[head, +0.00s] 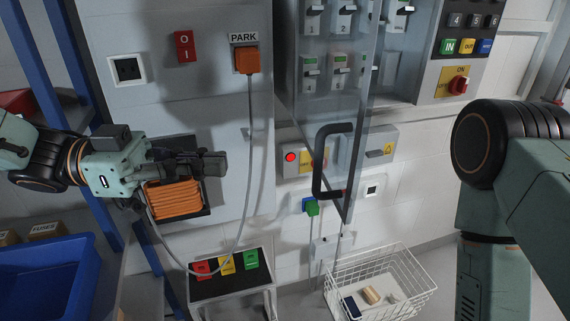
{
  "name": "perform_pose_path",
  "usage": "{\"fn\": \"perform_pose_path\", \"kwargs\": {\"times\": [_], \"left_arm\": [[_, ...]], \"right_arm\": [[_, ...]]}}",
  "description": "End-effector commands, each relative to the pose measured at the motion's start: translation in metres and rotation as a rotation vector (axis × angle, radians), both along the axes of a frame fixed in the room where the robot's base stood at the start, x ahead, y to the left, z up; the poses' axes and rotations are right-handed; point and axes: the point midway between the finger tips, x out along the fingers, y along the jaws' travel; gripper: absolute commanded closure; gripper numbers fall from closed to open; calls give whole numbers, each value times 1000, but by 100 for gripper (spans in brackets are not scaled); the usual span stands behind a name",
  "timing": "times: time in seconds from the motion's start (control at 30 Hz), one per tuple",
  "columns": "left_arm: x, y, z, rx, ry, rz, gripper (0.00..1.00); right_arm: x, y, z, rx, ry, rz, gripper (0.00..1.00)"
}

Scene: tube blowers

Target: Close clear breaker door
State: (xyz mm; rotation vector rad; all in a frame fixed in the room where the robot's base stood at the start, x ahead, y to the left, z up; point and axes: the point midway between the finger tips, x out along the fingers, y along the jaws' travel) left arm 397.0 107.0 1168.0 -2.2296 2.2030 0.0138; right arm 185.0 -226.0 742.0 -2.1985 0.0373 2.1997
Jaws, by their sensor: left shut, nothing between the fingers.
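The clear breaker door (350,108) stands open in the head view, swung out from the breaker cabinet and seen at a slant. Its black handle (319,165) is a bracket shape near the lower free edge. Several breakers (311,68) show through the panel and to its right. My left gripper (218,164) is shut and empty. It is to the left of the door and handle, apart from them, in front of the orange coiled cable. My right arm comes in from the right, but its gripper is not in view.
The orange plug (247,60) under the PARK sign has a grey cable hanging down to a stand with coloured blocks (228,262). A white wire basket (383,284) is below the door. A blue bin (45,280) is at lower left. A keypad panel (462,48) is at upper right.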

Motion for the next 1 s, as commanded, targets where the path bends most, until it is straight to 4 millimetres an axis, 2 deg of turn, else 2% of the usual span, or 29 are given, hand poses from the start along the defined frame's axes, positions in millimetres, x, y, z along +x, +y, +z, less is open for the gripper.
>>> {"fn": "perform_pose_path", "kwargs": {"times": [0.7,1.0], "left_arm": [[3,-71,-3,5,0,-2,100],[3,-94,-2,3,-1,0,100]], "right_arm": [[0,0,-8,0,0,0,100],[0,0,-9,0,0,0,100]]}}
